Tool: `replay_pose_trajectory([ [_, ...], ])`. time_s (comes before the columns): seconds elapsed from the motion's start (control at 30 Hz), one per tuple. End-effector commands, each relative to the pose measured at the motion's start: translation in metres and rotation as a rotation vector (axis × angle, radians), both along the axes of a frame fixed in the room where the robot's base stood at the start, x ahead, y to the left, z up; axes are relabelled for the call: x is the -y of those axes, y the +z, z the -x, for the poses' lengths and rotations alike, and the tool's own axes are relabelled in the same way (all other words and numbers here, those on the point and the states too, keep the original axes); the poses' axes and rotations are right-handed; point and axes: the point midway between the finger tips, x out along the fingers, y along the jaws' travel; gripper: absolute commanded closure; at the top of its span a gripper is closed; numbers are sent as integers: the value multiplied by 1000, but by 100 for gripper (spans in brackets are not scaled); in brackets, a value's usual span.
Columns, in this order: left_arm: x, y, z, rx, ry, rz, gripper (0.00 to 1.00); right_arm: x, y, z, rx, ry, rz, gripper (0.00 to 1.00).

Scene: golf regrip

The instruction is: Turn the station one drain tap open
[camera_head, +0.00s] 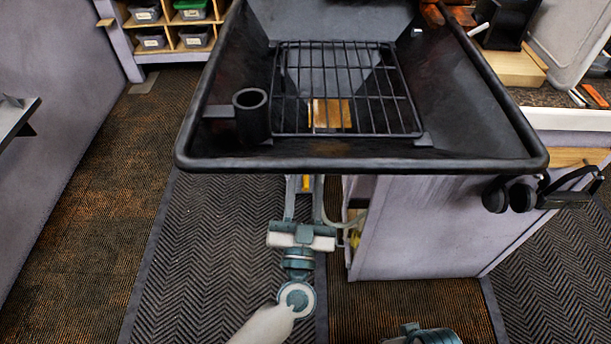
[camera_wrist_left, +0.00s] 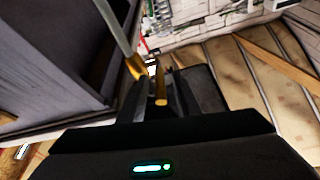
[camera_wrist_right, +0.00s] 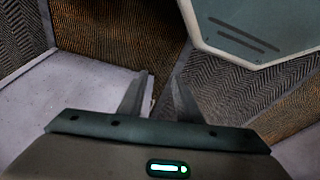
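The yellow drain tap lever (camera_wrist_left: 160,88) stands between the fingers of my left gripper (camera_wrist_left: 162,97) in the left wrist view. A second yellow part (camera_wrist_left: 135,68) joins a grey pipe beside it. In the head view my left gripper (camera_head: 305,186) is under the front edge of the black basin, with a bit of yellow (camera_head: 306,183) between its fingers. The fingers look apart, and contact with the lever cannot be made out. My right gripper (camera_wrist_right: 160,88) is open and empty above the floor.
The black basin (camera_head: 350,155) holds a wire grate (camera_head: 345,90) and a black tube (camera_head: 251,115). A dark mat (camera_head: 210,260) covers the open floor on the left.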

Motion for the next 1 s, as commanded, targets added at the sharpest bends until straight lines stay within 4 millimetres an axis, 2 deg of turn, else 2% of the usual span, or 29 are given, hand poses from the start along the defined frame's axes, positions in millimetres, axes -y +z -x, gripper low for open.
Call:
replay_pose_trajectory([
  [0.23,0,0,0,0,0,0,70,-1,-2,2,-3,0,-1,69],
  [0.37,0,0,0,0,0,0,100,-1,-1,4,-5,1,-2,69],
  [0.8,0,-3,0,16,1,-2,100,-2,-1,8,-4,2,-6,69],
  [1.0,0,-7,0,53,1,-1,100,-18,2,-6,80,20,-48,69],
])
